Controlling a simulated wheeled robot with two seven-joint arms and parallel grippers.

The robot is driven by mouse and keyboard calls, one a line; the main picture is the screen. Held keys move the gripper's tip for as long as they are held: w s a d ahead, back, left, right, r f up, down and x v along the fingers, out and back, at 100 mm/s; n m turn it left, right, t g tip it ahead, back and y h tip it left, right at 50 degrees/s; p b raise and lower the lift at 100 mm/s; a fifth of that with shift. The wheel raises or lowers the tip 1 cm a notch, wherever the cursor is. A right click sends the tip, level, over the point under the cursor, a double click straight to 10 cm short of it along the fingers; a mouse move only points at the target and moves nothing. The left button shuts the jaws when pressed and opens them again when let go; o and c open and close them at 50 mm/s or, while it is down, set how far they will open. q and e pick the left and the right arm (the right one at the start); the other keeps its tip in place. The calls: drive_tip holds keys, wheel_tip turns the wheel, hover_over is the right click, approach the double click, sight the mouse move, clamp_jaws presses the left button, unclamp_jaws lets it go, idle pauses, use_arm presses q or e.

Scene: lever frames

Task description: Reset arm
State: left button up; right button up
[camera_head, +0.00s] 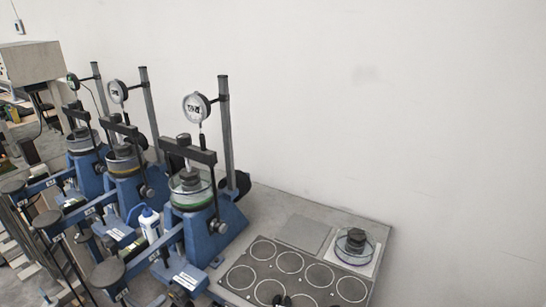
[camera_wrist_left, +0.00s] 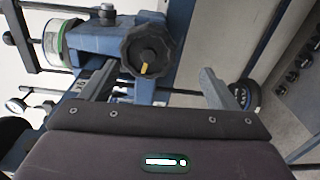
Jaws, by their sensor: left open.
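My left gripper (camera_wrist_left: 160,70) is open in the left wrist view, with its two fingers spread apart and nothing held between them. A black knob (camera_wrist_left: 148,50) with a yellow mark shows just beyond and between the fingers, on a blue lever frame (camera_wrist_left: 97,38). I cannot tell if the fingers touch the frame. In the head view, the nearest blue lever frame (camera_head: 222,222) carries a dial gauge (camera_head: 196,107) and a round cell (camera_head: 191,189). Two similar frames stand behind it to the left. Neither gripper can be made out in the head view.
A dark plate with white circles (camera_head: 262,250) lies on the grey table right of the frames. A glass dish with a black part (camera_head: 354,246) stands on a white square. A white-and-blue bottle (camera_head: 149,224) stands between frames. A plain wall is behind.

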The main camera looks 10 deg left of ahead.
use_arm(q)
drive_tip(key=s+d+f+m+g+y, duration=0.1)
drive_tip(key=s+f+m+g+y, duration=0.2)
drive_tip(key=s+f, duration=0.7)
drive_tip(key=s+d+f+m+g+y, duration=0.1)
drive_tip(key=s+f+m+g+y, duration=0.25)
drive_tip(key=f, duration=1.25)
drive_tip(key=s+d+f+m+g, duration=0.3)
drive_tip(key=s+f, duration=0.1)
drive_tip(key=s, duration=0.4)
drive_tip(key=s+d+f+m+g+b, duration=0.1)
drive_tip(key=s+d+f+m+g, duration=0.2)
drive_tip(key=s, duration=0.5)
drive_tip(key=s+d+f+m+g, duration=0.3)
drive_tip(key=s+f, duration=0.3)
drive_tip(key=s, duration=0.2)
drive_tip(key=shift+d+f+m+b, duration=0.3)
drive_tip(key=shift+d+f+m, duration=0.05)
drive_tip(key=shift+d+m, duration=0.5)
drive_tip(key=shift+a, duration=0.1)
